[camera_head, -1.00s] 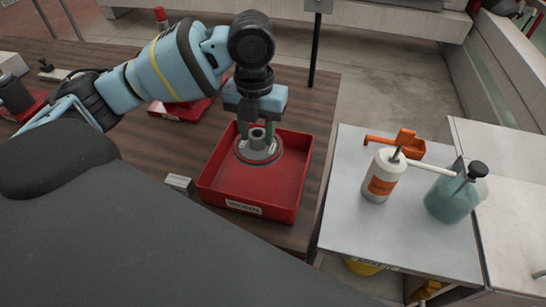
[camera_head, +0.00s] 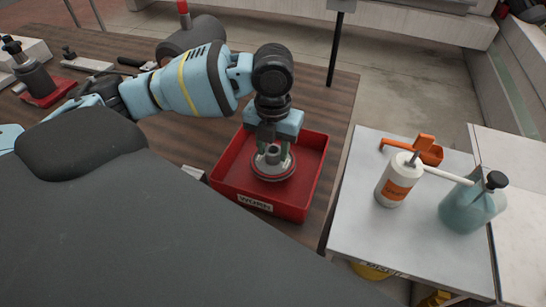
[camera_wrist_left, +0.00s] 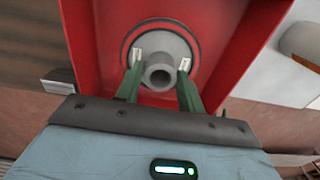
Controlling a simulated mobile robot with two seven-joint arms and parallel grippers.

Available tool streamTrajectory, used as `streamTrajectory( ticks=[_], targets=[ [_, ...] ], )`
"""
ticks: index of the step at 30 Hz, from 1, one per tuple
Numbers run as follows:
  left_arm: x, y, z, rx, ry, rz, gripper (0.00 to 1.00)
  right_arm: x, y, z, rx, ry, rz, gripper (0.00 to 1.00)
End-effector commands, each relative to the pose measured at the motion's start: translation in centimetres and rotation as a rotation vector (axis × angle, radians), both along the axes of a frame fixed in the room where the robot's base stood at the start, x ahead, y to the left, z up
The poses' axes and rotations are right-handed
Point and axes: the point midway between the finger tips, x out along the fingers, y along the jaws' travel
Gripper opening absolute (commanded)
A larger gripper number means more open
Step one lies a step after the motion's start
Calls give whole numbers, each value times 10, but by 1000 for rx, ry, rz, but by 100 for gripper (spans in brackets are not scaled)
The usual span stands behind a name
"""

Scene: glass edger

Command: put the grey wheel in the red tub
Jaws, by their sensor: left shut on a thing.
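The grey wheel (camera_head: 272,166) is a round disc with a raised hub and a dark, reddish-edged rim. It is within the outline of the red tub (camera_head: 233,180), a shallow square tray with a white label on its front wall. My left gripper (camera_head: 273,150) points down and is shut on the wheel's hub. In the left wrist view, green fingers (camera_wrist_left: 158,75) stand on both sides of the hub of the wheel (camera_wrist_left: 168,44), with red tub walls (camera_wrist_left: 88,50) around. I cannot tell whether the wheel touches the tub floor. My right gripper is out of view.
The tub stands on a brown wooden bench (camera_head: 335,105) near its right edge. A small pale block (camera_head: 194,172) lies left of it. A grey side table (camera_head: 353,200) at right holds a white bottle (camera_head: 394,184), a teal bottle (camera_head: 468,208) and an orange tool (camera_head: 430,155).

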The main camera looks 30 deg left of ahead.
Motion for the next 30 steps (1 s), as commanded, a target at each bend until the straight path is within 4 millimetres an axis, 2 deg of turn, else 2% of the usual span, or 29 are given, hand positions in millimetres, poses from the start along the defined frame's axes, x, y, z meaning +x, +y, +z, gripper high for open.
streamTrajectory(
  ticks=[6,16,17,21,30],
  targets=[
    [0,1,-34,2,2,0,0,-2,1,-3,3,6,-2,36],
    [0,0,-38,-1,-1,0,0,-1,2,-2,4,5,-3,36],
    [0,0,-38,0,0,0,41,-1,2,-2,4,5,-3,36],
    [0,0,-38,0,0,0,59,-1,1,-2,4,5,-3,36],
    [0,0,-37,0,0,-1,60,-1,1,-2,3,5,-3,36]
  ],
)
